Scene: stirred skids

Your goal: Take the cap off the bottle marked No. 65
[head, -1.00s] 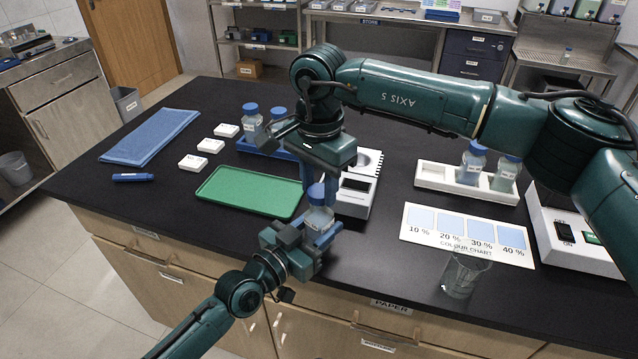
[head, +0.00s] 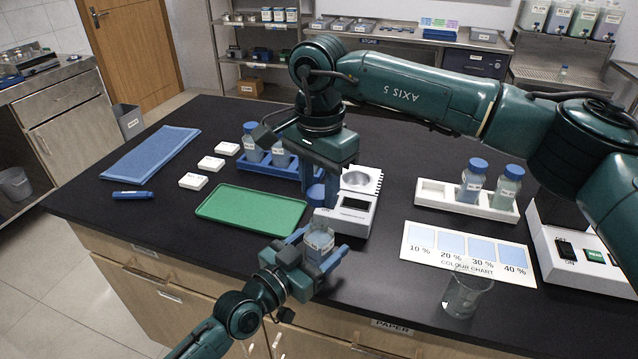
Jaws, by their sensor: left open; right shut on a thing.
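A bottle (head: 318,240) with pale blue liquid is in the head view near the table's front edge, its neck uncovered. My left gripper (head: 316,262) is open, with its jaws on either side of the bottle; I cannot tell whether they touch it. My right gripper (head: 318,192) points down just above the bottle, shut on a blue cap (head: 316,193), which is mostly hidden between its fingers. The bottle's number is not readable.
A blue rack (head: 285,171) with capped bottles stands behind my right gripper. A green tray (head: 250,210) lies left, a scale (head: 355,204) just right. A white rack (head: 440,194) with two capped bottles, a colour chart (head: 466,266) and a glass beaker (head: 464,297) are at the right.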

